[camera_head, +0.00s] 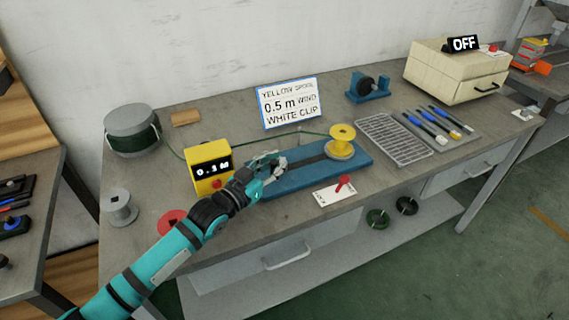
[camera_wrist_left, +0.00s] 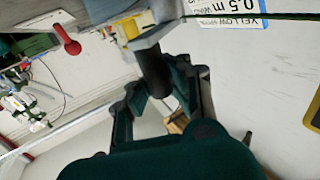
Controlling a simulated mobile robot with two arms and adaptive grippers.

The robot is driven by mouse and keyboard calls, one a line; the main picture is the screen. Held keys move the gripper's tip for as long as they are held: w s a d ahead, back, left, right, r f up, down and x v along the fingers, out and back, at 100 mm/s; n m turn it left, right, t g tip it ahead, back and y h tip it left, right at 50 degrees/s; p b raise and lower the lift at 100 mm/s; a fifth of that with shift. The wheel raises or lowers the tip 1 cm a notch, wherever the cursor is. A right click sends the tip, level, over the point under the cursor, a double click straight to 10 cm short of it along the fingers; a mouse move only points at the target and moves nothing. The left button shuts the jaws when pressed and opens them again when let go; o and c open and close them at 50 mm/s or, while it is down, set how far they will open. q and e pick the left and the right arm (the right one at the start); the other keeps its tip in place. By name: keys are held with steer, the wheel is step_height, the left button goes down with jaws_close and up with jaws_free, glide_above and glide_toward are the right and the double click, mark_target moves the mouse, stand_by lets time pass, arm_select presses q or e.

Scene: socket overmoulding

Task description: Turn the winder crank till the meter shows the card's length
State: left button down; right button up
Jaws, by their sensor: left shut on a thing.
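The card (camera_head: 291,102) at the back reads "YELLOW SPOOL, 0.5 m WIND, WHITE CLIP"; part of it shows in the left wrist view (camera_wrist_left: 232,12). The yellow meter (camera_head: 208,166) has a dark display that seems to read 0.1 M. The winder's blue base (camera_head: 355,157) carries a yellow spool (camera_head: 342,137). A green cable runs from the meter to the spool. My left gripper (camera_head: 268,169) is over the base's left end. In the left wrist view its fingers are shut around the crank's dark upright handle (camera_wrist_left: 155,72), below a grey crank arm (camera_wrist_left: 149,38).
A grey cable reel (camera_head: 132,123) stands at the back left. An empty grey spool (camera_head: 119,205) and a red disc (camera_head: 172,222) lie at the left. A red lever (camera_head: 344,182) on a white plate is in front of the winder. A grate (camera_head: 394,138) and a tool tray lie right.

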arm_select(q)
steer(key=shift+s+d+f, duration=0.1)
steer(key=shift+s+f, duration=0.1)
steer(key=shift+f, duration=0.25)
steer(key=c, duration=1.8)
jaws_free()
steer(key=shift+c, duration=0.2)
steer(key=o, duration=0.7)
steer(key=shift+s+r, duration=0.2)
steer(key=shift+r, duration=0.15)
steer(key=shift+w, duration=0.15)
steer(key=v, duration=1.2)
steer(key=shift+w, duration=0.1)
